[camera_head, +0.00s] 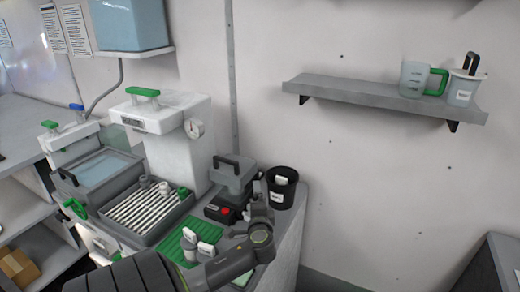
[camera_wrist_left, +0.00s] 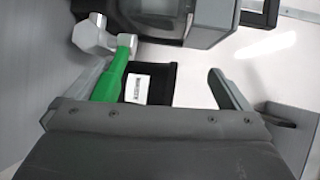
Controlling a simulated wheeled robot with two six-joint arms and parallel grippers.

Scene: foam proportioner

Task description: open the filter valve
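In the left wrist view a green lever (camera_wrist_left: 113,70) runs from a pale grey fitting (camera_wrist_left: 90,35) down beside the left finger of my left gripper (camera_wrist_left: 161,74). The fingers are wide apart. The lever lies near the left finger; I cannot tell whether they touch. In the head view a green valve lever (camera_head: 75,208) sits low on the left side of the foam proportioner (camera_head: 180,150). I cannot tell whether it is the same lever. My left arm crosses the bottom of the head view, its fingers hard to make out. My right gripper is not seen.
More handles, green (camera_head: 143,92) and blue (camera_head: 76,107), top the machine. A black bucket (camera_head: 281,190), a grey container (camera_head: 235,175) and white bottles (camera_head: 208,232) crowd the counter. A wall shelf (camera_head: 380,96) holds a jug (camera_head: 413,78). A labelled black object (camera_wrist_left: 160,84) shows between the fingers.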

